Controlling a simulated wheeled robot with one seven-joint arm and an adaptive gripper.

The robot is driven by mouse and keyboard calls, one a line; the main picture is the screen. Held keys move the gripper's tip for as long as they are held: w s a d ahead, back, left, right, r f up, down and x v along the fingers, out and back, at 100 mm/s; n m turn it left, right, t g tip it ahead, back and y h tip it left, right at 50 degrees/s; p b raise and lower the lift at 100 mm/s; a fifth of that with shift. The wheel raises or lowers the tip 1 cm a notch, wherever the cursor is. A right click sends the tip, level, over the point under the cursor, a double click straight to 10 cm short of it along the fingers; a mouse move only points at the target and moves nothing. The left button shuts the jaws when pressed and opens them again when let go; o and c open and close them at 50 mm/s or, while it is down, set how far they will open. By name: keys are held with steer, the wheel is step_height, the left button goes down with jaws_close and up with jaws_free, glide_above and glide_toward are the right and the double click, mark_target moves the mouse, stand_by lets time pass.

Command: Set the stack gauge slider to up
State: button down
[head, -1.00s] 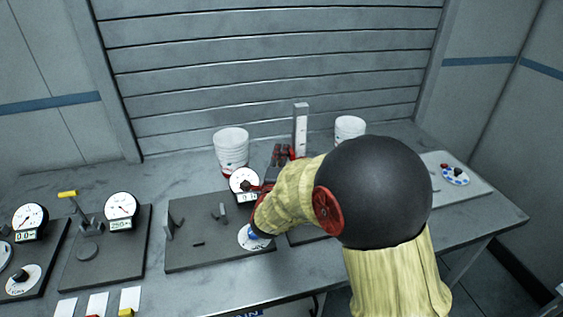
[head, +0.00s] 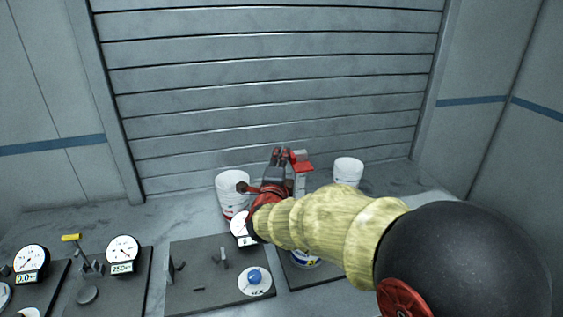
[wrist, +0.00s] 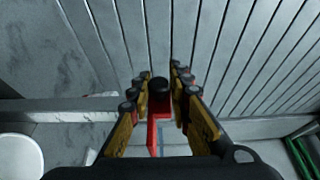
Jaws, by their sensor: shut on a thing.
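The stack gauge (head: 299,186) is an upright pale post at the back of the bench, between two white tubs. Its red slider (head: 303,168) sits close to the top of the post. My gripper (head: 283,154) is at the post's upper left, level with the slider. In the wrist view the red slider (wrist: 154,132) reaches between the fingers, with its round black knob (wrist: 159,85) at the fingertips. My gripper (wrist: 157,79) is shut on this knob. My arm hides the lower part of the post and its base in the head view.
White tubs stand left (head: 233,188) and right (head: 348,171) of the gauge. A dark panel with a blue knob (head: 255,277) lies in front, and a round dial (head: 239,226) stands behind it. More dials are at the left. A slatted shutter (head: 270,80) rises behind the bench.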

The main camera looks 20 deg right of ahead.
steer(key=shift+r, duration=0.2)
steer(key=c, duration=1.7)
jaws_free()
steer(key=shift+f, duration=0.1)
steer(key=shift+s, duration=0.1)
steer(key=v, duration=1.1)
steer(key=shift+s+a, duration=0.15)
steer(key=shift+s, duration=0.25)
